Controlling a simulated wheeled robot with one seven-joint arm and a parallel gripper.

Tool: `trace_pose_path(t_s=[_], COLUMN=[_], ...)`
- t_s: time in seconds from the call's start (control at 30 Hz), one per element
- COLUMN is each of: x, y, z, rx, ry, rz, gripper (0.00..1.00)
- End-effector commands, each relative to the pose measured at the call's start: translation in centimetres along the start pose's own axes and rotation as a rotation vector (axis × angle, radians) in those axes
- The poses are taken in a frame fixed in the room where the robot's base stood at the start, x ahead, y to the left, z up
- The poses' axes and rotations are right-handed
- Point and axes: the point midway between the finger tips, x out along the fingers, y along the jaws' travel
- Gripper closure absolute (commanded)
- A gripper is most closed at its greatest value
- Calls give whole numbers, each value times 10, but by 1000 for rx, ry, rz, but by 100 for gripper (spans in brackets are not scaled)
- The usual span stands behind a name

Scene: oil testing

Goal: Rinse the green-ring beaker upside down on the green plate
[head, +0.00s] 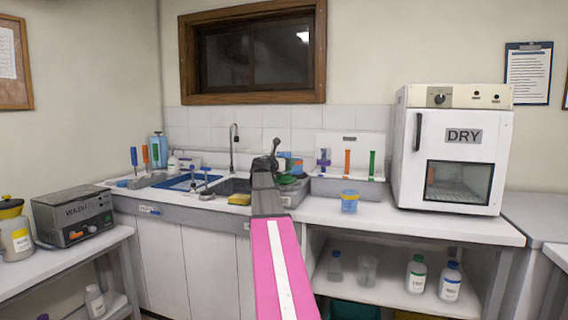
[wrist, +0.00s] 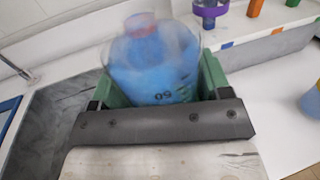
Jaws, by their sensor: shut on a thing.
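My gripper (wrist: 158,78) has green fingers on both sides of a clear beaker (wrist: 178,55) and is shut on it. The beaker looks blue inside and bears a number mark. I cannot tell whether the blue is its contents or something behind it, and no green ring can be made out. A small red part shows at its top. In the head view my gripper (head: 287,180) is over the counter right of the sink (head: 233,186), with blue and orange bits beside it. I cannot make out a green plate.
A faucet (head: 234,140) stands behind the sink, with a yellow sponge (head: 239,198) at its front edge. A rack (head: 347,145) holds purple, orange and green cylinders. A WASH box (head: 74,215) is at left.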

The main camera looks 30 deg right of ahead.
Motion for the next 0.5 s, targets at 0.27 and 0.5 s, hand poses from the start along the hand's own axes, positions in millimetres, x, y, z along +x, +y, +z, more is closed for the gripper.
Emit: trace_pose_path(t_s=[0.27,0.5], x=[0,0], y=[0,0], z=[-2,-6], rx=[0,0], ry=[0,0], rz=[0,0], gripper=[53,53])
